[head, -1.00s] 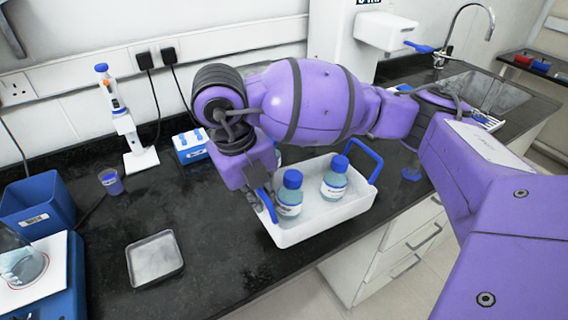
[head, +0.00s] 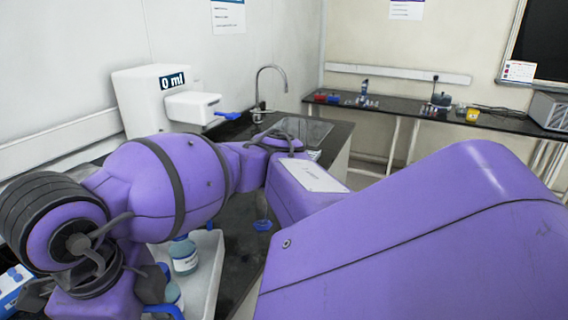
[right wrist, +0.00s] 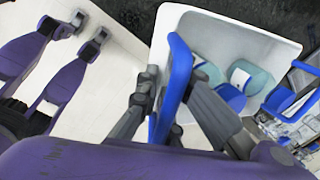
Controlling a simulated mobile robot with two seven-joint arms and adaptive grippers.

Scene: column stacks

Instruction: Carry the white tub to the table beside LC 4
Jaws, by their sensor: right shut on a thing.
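The white tub (head: 207,262) shows low in the head view, partly hidden behind my right arm. It holds blue-capped bottles (head: 184,256). In the right wrist view, the tub (right wrist: 172,28) fills the upper middle with bottles (right wrist: 250,77) inside. My right gripper (right wrist: 170,98) is shut on the tub's near blue handle (right wrist: 180,62). I cannot tell whether the tub's base touches the counter. My left gripper is not in view. No LC 4 label is legible.
The dark counter (head: 238,230) runs back to a sink and tap (head: 258,90). A dispenser marked 0 ml (head: 140,100) stands by the wall. A long far table (head: 400,108) holds small red, blue and yellow items and has bare stretches. A grey box (head: 548,110) sits at its right.

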